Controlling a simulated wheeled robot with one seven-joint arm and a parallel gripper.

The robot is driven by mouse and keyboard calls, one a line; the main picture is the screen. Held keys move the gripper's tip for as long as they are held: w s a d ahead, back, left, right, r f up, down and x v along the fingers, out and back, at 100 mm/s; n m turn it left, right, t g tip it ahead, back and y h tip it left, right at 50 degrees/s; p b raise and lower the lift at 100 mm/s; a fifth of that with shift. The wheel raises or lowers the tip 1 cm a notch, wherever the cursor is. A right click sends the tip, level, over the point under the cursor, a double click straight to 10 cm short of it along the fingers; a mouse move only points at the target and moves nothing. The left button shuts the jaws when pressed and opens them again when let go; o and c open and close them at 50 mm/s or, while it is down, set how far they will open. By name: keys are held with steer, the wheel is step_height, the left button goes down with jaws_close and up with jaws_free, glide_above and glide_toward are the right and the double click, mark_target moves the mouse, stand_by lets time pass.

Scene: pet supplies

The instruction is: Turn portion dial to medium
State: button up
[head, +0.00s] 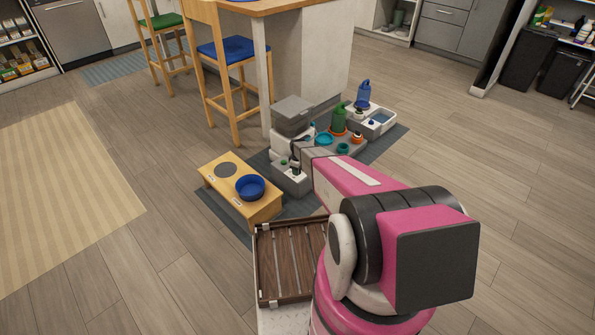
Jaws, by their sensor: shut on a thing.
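The feeder stands on the dark mat, with a grey lidded top (292,110), a white body (280,142) and a grey lower part (290,183). My pink arm reaches forward to its front right side. My gripper (295,155) is small and dark here, against the feeder's front, and partly hidden by my arm. It is shut on what appears to be the portion dial. The dial itself and its markings are too small and covered to read, so its setting cannot be told.
A wooden stand with a blue bowl (250,187) is left of the feeder. A slatted wooden tray (283,285) lies nearer. Right of the feeder are a green bottle (340,118), teal bowls and a blue-topped fountain (363,94). A stool (225,55) stands behind; open floor lies left.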

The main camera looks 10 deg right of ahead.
steer(key=o, duration=0.9)
step_height(320, 180, up, 11)
steer(key=shift+f, duration=0.1)
